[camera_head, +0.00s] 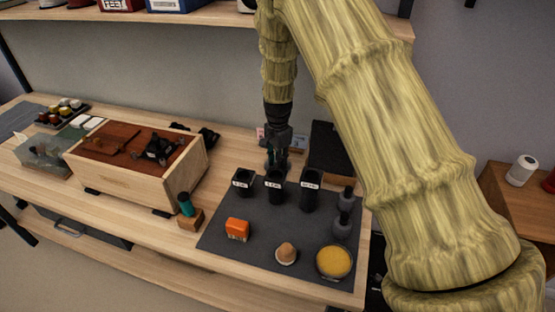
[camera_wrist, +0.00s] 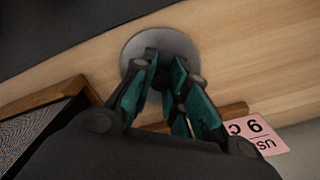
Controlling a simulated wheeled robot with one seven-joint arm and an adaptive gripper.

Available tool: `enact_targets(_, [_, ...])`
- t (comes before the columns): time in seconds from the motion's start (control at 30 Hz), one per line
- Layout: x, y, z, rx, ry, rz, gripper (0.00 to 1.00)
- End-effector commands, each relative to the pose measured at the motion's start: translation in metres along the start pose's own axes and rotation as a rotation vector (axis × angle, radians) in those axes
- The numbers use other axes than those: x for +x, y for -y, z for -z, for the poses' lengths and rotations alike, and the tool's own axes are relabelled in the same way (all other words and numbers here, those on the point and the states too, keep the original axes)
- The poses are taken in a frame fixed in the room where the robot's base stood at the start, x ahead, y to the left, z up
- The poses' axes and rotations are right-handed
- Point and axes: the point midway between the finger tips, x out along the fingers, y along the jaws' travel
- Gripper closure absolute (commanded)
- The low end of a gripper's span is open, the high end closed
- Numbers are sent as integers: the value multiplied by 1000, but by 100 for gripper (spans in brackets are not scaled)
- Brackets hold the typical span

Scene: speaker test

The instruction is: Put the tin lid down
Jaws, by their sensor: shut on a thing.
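The tin lid (camera_wrist: 182,38) is a round, flat grey disc in the wrist view, with light wood behind it. My gripper (camera_wrist: 165,72) is shut on the lid, its two dark and teal fingers close together over the near part of the disc. Whether the lid touches the wood I cannot tell. In the head view my gripper (camera_head: 276,162) points down behind the black cups, and I cannot make out the lid there.
Three labelled black cups (camera_head: 274,187) stand on a dark mat (camera_head: 253,257) in front of my gripper. A dark box (camera_head: 329,147) stands just right of it. A wooden case (camera_head: 122,178) is to the left. A pink card (camera_wrist: 257,134) lies near the gripper.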

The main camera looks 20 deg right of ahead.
Motion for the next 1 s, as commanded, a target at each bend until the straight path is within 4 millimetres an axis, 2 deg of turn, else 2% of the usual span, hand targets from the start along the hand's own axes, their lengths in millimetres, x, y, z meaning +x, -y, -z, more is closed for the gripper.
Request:
enact_targets(0.07, [2, 0, 0, 0, 0, -1, 100])
enact_targets(0.1, [2, 0, 0, 0, 0, 0, 77])
enact_targets(0.2, [2, 0, 0, 0, 0, -1, 63])
enact_targets(0.6, [-3, 0, 0, 0, 0, 0, 63])
enact_targets(1.0, [-54, 0, 0, 0, -1, 1, 63])
